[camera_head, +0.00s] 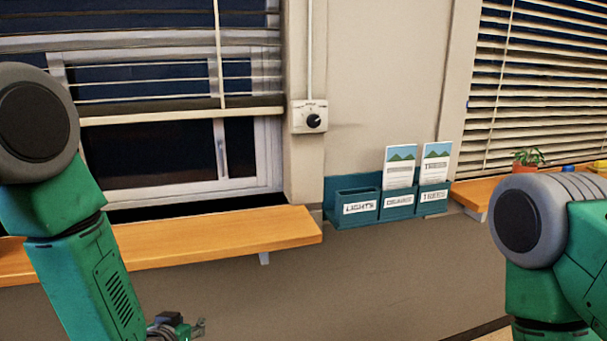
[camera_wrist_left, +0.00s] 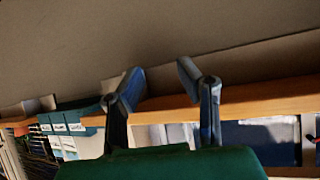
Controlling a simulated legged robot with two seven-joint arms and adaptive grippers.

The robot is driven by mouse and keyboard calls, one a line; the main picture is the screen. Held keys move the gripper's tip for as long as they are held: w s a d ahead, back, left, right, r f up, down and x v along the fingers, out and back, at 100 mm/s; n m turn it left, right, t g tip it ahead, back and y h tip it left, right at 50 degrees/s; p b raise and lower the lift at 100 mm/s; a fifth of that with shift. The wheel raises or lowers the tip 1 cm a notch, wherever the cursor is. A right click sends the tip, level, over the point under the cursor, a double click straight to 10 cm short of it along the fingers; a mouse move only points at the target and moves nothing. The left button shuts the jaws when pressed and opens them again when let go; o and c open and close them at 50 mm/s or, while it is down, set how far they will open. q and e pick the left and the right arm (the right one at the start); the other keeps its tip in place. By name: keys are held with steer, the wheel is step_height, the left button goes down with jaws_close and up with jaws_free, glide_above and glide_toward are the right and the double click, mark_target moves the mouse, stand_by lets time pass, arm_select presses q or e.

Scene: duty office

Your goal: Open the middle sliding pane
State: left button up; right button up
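A white-framed sliding window (camera_head: 205,188) is at the left in the head view, its upper part behind a half-lowered blind. An upright frame bar stands between two dark glass areas. I cannot tell which pane is the middle one or whether any is slid open. My left gripper (camera_head: 185,327) is low at the bottom edge, below and apart from the wooden sill, partly cut off. In the left wrist view my left gripper (camera_wrist_left: 158,80) has its fingers spread with nothing between them. My right arm shows at the right; its gripper is out of view.
The orange sill (camera_head: 225,236) juts out under the window; it also crosses the wrist view (camera_wrist_left: 260,102). A teal leaflet holder (camera_head: 398,204) and a dial box (camera_head: 310,117) are on the wall to the right. A potted plant (camera_head: 527,158) stands on the right sill.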

arm_select(q)
steer(key=s+a+f+g+b, duration=0.1)
steer(key=s+f+g, duration=0.2)
steer(key=s+f, duration=0.3)
steer(key=s+a+f+g+b, duration=0.2)
steer(key=s+f, duration=0.5)
steer(key=s, duration=0.8)
steer(key=s+a+f+g+b, duration=0.1)
steer(key=s+f+g, duration=0.4)
steer(key=s, duration=0.6)
step_height(320, 180, down, 2)
steer(key=shift+a, duration=0.15)
steer(key=shift+s+a+g, duration=0.1)
steer(key=shift+s+g, duration=0.3)
steer(key=shift+s, duration=0.25)
steer(key=c, duration=0.6)
steer(key=shift+s, duration=0.25)
jaws_close()
